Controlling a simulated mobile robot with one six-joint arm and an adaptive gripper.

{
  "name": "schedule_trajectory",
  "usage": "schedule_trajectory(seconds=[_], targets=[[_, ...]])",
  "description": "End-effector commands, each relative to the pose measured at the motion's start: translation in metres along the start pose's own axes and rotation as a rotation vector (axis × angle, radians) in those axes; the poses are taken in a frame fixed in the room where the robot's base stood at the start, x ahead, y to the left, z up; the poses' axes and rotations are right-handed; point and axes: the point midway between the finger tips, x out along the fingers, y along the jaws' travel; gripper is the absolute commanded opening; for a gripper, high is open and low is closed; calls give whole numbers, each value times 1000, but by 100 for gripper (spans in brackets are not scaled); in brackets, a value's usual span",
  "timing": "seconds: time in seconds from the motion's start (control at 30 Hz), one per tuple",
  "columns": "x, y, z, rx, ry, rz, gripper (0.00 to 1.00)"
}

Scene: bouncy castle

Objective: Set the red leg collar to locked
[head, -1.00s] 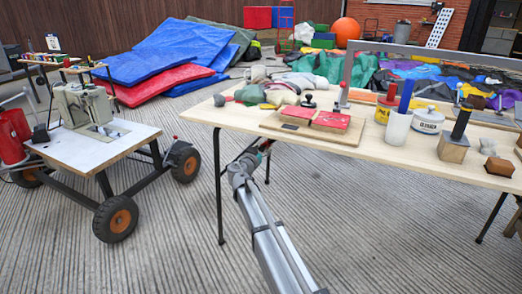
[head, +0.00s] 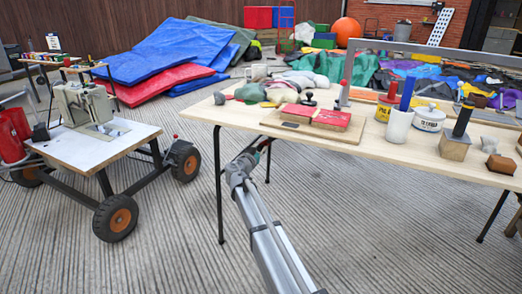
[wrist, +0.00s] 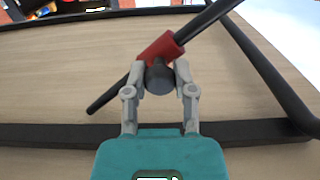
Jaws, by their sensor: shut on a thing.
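The red leg collar (wrist: 161,49) sits around a black bar (wrist: 205,22) that runs diagonally in the wrist view, thinner on its lower-left side. A dark grey round knob (wrist: 160,79) sits at the collar, on the side facing me. My gripper (wrist: 160,70) has its two grey fingers closed on this knob from both sides. The fingertips hide part of the knob and of the collar's lower edge. In the head view my gripper (head: 262,147) is under the front-left part of the wooden worktable (head: 235,116). The collar's setting cannot be read.
The table's pale wooden underside (wrist: 60,70) and a dark crossbar (wrist: 50,136) lie close around my gripper. A black table leg (head: 219,185) stands left of my arm. A wheeled cart (head: 85,155) stands further left. Grooved ground between them is free.

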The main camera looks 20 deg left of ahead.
Motion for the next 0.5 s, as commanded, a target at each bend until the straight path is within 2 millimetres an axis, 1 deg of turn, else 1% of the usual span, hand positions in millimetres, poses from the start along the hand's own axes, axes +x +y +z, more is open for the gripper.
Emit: schedule_trajectory(seconds=[0.03,0.3,0.5], targets=[[2,-8,8,0,0,-3,0],[2,-35,32,0,0,-2,0],[1,-47,40,0,0,-2,0]])
